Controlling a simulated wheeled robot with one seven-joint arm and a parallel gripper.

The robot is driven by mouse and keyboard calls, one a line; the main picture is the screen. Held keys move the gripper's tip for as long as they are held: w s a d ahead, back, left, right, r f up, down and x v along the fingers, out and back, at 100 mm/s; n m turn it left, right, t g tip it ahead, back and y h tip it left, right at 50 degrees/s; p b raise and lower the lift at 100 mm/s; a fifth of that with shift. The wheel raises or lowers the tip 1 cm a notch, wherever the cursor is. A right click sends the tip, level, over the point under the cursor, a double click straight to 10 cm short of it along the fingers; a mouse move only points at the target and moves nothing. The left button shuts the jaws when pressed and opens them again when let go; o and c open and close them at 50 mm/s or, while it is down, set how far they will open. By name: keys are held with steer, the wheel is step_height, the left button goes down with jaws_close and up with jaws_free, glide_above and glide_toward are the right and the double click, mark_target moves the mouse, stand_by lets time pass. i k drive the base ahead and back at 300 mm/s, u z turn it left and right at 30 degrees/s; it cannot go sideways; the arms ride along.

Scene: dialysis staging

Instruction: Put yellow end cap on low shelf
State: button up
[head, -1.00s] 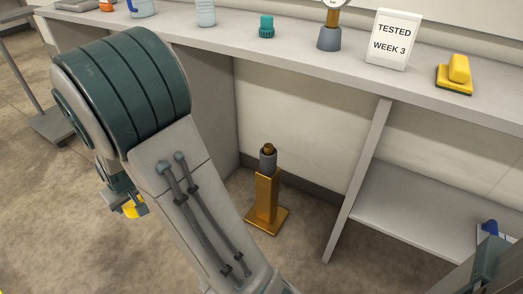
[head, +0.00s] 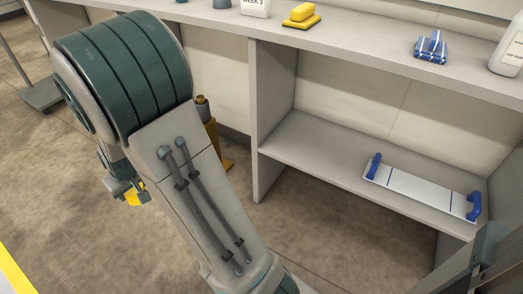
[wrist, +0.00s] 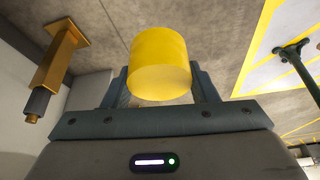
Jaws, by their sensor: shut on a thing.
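The yellow end cap (wrist: 160,65) is a short yellow cylinder. My gripper (wrist: 160,88) is shut on it in the wrist view, with a finger on each side. In the head view the cap (head: 134,197) shows only in part, low at the left behind my arm, held by my gripper (head: 125,188) above the floor. The low shelf (head: 320,152) is the grey board under the counter at the right, well apart from the gripper. A white tray with blue handles (head: 420,190) lies on its right part; its left part is bare.
The counter (head: 370,55) above the shelf holds a yellow block (head: 301,15), a blue-striped item (head: 431,46) and a white bottle (head: 508,48). An upright panel (head: 270,100) bounds the shelf's left side. A golden post (head: 215,140) stands behind my arm.

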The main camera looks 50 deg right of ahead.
mark_target(339, 162)
steer(key=k, duration=0.5)
steer(key=z, duration=1.75)
